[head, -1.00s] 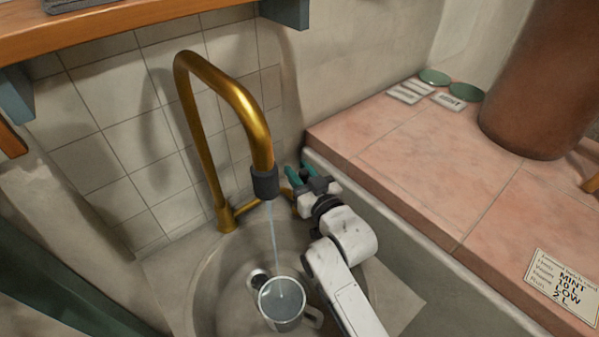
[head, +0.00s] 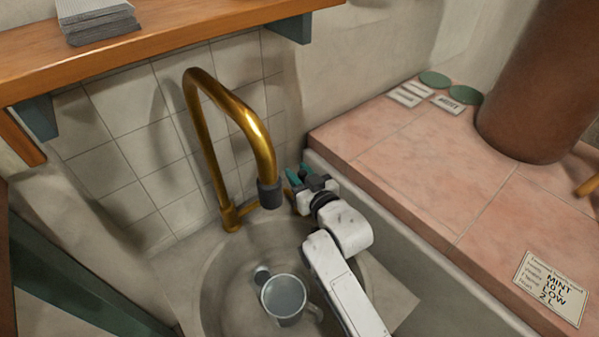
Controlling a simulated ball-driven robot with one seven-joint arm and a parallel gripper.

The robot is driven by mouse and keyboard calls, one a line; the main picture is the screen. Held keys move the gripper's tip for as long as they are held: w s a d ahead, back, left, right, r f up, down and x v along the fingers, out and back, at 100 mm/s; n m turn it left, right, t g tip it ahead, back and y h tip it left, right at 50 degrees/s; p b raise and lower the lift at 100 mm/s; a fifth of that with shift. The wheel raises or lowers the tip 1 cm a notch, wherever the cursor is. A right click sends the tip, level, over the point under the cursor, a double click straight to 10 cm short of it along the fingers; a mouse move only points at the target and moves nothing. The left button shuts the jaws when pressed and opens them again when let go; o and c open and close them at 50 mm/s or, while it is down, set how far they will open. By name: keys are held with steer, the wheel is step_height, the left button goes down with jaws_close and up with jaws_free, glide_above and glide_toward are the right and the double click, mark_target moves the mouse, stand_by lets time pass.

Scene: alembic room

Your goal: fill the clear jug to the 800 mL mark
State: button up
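The clear jug (head: 284,300) stands upright in the round sink basin (head: 222,290), its handle to the right. It holds some water; its scale marks and exact level cannot be read. The brass faucet (head: 205,140) arches over the basin with its dark nozzle (head: 270,194) above and slightly left of the jug; no stream falls from it.
A pink tiled counter (head: 420,165) runs along the right, with a written card (head: 552,288), small labels, green discs (head: 435,79) and a large brown cylinder (head: 535,80). A wooden shelf (head: 200,38) with a grey stack hangs above the faucet.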

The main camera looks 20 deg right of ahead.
steer(key=o, duration=0.4)
steer(key=shift+s, duration=0.1)
steer(key=s+p, duration=0.1)
steer(key=s, duration=0.2)
steer(key=s+r+p, duration=0.1)
steer(key=s, duration=0.3)
steer(key=s+d+p, duration=0.1)
steer(key=s, duration=0.2)
steer(key=shift+s+d+r, duration=0.1)
steer(key=shift+s+r, duration=0.1)
